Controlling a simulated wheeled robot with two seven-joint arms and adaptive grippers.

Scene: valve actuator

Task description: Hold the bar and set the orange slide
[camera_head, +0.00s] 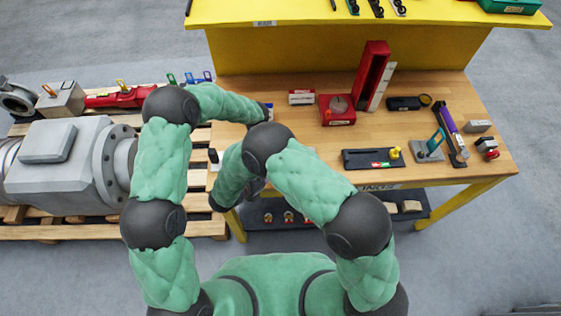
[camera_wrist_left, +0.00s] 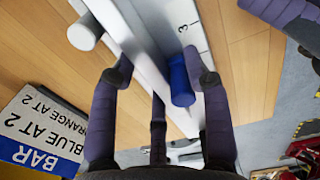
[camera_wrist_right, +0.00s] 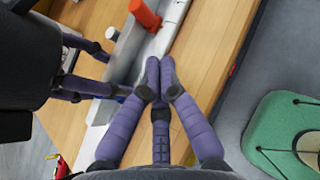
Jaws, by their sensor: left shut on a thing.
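The grey bar with a marked scale (camera_wrist_left: 190,30) runs between the fingers of my left gripper (camera_wrist_left: 160,80), which is shut on it. A blue slide (camera_wrist_left: 180,78) sits on the bar beside one fingertip, and a pale round knob (camera_wrist_left: 85,33) sticks out at the upper left. In the right wrist view the orange slide (camera_wrist_right: 145,14) stands on the bar (camera_wrist_right: 128,55) at the top. My right gripper (camera_wrist_right: 160,66) has its fingertips together, close to the bar's edge and short of the orange slide. My left gripper also shows there (camera_wrist_right: 110,62). In the head view my arms hide both grippers.
A sign (camera_wrist_left: 40,125) on the wooden bench reads BAR, BLUE AT 2, ORANGE AT 2. On the bench (camera_head: 440,90) stand a tall red holder (camera_head: 371,75), a red box (camera_head: 337,112) and a dark plate with a yellow knob (camera_head: 372,158). A yellow shelf (camera_head: 330,50) is behind.

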